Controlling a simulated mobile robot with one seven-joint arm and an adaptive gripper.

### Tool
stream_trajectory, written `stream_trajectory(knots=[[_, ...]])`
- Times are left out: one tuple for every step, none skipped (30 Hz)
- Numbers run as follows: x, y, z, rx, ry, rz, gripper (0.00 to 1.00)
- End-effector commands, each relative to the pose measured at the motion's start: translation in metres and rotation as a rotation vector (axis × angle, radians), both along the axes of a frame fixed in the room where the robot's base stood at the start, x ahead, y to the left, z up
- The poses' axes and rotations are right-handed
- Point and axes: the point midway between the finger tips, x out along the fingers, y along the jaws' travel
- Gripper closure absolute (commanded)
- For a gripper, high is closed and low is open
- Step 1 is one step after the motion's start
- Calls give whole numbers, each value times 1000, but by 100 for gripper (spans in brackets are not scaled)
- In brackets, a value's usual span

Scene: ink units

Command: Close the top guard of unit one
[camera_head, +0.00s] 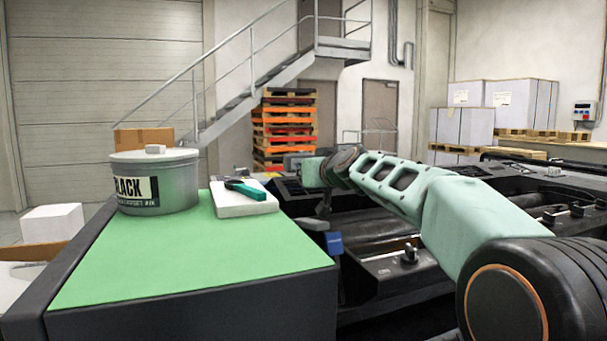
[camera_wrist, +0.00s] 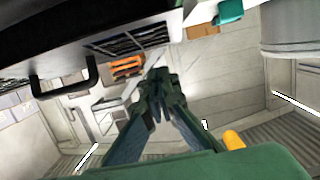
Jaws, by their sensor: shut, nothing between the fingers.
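The black ink units (camera_head: 385,270) stand on the right in the head view. Rollers show in an uncovered opening in the nearer one. I cannot tell for sure which part is the top guard of unit one; my arm hides much of that area. In the wrist view a dark panel with a black bar handle (camera_wrist: 66,80) and a slotted grille (camera_wrist: 130,38) fill the upper left. My gripper (camera_wrist: 158,112) is shut and empty, below and right of the handle in that view, apart from it. In the head view my gripper is small and dark near the arm's far end.
A green-topped bench (camera_head: 190,255) at the left carries a grey BLACK ink bucket (camera_head: 172,185) and a white block (camera_head: 235,205) with a green-handled tool (camera_head: 245,188). Stacked pallets (camera_head: 283,130), stairs and white boxes (camera_head: 520,100) stand behind. My arm stretches over the units.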

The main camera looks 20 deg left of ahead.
Motion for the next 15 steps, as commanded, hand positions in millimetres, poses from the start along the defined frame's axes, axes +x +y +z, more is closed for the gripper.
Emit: stream_trajectory(knots=[[0, 0, 0, 0, 0, 0, 100], [0, 0, 0, 0, 0, 0, 100], [0, 0, 0, 0, 0, 0, 100], [0, 0, 0, 0, 0, 0, 100], [0, 0, 0, 0, 0, 0, 100], [0, 0, 0, 0, 0, 0, 100], [0, 0, 1, 0, 0, 0, 100], [0, 0, 2, 0, 0, 0, 100], [-1, -1, 4, 0, -1, 0, 100], [-1, -1, 7, 0, -1, 0, 100], [-2, -2, 10, 0, -1, 0, 100], [-2, -3, 15, 0, -3, -1, 100], [-3, -5, 20, 0, -3, -1, 100], [-4, -6, 26, 0, -3, -1, 100], [-6, -8, 34, 1, -2, -1, 100]])
